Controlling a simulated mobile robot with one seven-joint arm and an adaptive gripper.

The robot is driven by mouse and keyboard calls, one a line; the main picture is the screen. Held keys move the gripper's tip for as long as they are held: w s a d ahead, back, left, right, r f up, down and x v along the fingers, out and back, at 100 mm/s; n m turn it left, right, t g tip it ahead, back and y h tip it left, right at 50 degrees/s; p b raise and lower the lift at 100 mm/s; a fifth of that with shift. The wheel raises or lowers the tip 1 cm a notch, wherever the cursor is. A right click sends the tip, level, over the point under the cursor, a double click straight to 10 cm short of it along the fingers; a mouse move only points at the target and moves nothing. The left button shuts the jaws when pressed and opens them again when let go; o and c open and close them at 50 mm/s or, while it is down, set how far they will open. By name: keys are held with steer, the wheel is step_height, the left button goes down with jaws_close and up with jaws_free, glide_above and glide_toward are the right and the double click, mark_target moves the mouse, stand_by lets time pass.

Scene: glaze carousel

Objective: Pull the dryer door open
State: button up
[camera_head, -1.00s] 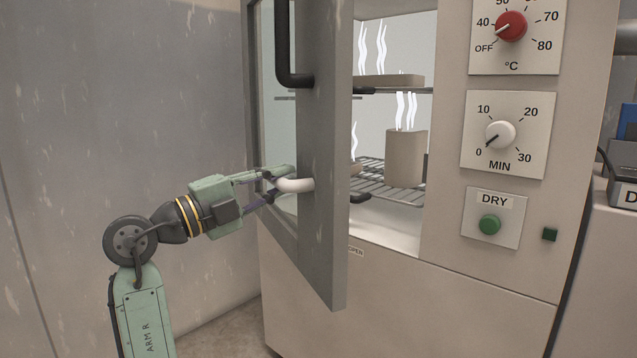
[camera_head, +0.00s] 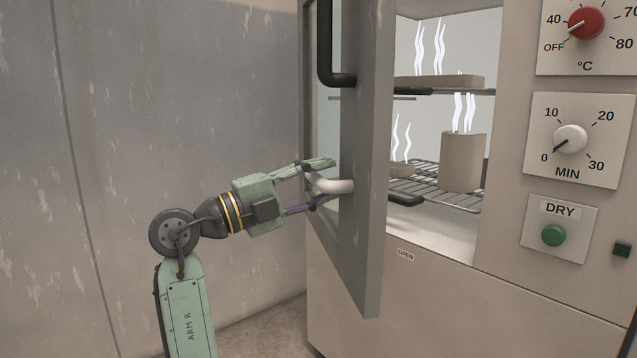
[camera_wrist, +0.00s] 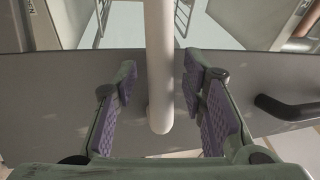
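The grey dryer door (camera_head: 366,240) stands partly open, swung out from the cabinet, with glass in its frame. A white handle (camera_head: 335,186) sticks out of its outer face. My gripper (camera_head: 322,184) is at this handle, one finger above and one below it. In the wrist view the white handle (camera_wrist: 160,70) runs between the two purple-padded fingers of my gripper (camera_wrist: 160,85). A gap shows on each side of it, so the fingers are open around the handle. A black handle (camera_head: 326,50) is higher on the door and also shows in the wrist view (camera_wrist: 288,107).
Another piece (camera_head: 445,82) is on the shelf above. The control panels are at right. A grey wall (camera_head: 200,80) stands behind my arm.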

steer(key=v, duration=1.2)
steer(key=shift+c, duration=0.6)
